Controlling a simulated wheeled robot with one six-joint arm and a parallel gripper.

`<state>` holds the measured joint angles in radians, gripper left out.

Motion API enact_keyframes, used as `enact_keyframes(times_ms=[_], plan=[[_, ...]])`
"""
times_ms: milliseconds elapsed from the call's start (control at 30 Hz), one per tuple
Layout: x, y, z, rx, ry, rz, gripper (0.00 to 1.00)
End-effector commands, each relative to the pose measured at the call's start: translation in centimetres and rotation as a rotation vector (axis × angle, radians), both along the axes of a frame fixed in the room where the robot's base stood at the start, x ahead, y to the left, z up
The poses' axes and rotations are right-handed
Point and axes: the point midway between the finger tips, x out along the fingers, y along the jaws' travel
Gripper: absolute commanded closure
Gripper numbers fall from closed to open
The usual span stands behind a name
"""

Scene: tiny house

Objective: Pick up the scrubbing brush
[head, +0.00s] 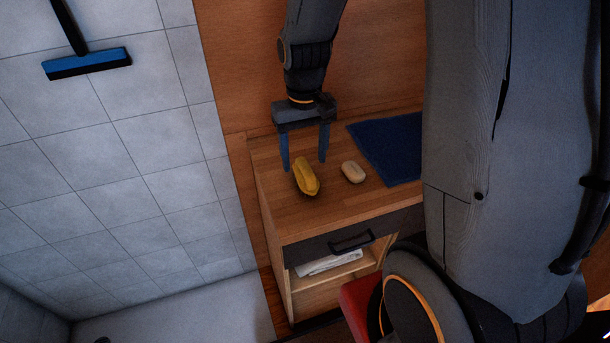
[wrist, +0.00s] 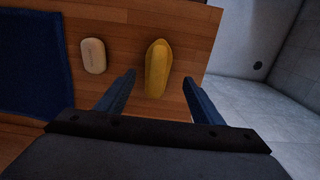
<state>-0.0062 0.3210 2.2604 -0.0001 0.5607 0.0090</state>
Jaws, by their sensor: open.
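A yellow, elongated object, which looks like the scrubbing brush (head: 306,176), lies on the wooden top of a small cabinet (head: 285,213). Its bristles cannot be made out. My gripper (head: 304,165) points down over the cabinet, open and empty, with its two blue fingers apart. In the wrist view the yellow brush (wrist: 157,68) lies ahead of my gripper (wrist: 158,90), between the lines of the two fingers. Its near end is close to the fingertips. I cannot tell whether the fingers are level with it.
A pale bar of soap (head: 353,172) lies just right of the brush. A dark blue cloth (head: 388,148) covers the right of the top. The cabinet has a drawer with a dark handle (head: 351,241). A wooden wall stands behind; tiles are at the left.

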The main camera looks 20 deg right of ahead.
Motion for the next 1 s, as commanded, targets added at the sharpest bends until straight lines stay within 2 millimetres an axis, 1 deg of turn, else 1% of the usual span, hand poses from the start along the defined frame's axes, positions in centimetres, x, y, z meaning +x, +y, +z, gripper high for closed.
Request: enact_keyframes(times_ms=[67, 433, 567, 767, 800, 867, 1000], plan=[[0.0, -0.1, -0.5, 0.0, 0.002, 0.0, 0.39], [0.4, -0.5, -4.4, 0.0, 0.001, 0.002, 0.39], [0.4, -0.5, -4.9, 0.0, 0.0, 0.002, 0.39], [0.4, -0.5, -5.0, 0.0, -0.001, 0.002, 0.39], [0.4, -0.5, -5.0, 0.0, -0.001, 0.002, 0.41], [0.4, -0.5, -5.0, 0.0, -0.001, 0.002, 0.51], [0.4, -0.5, -5.0, 0.0, -0.001, 0.002, 0.74]])
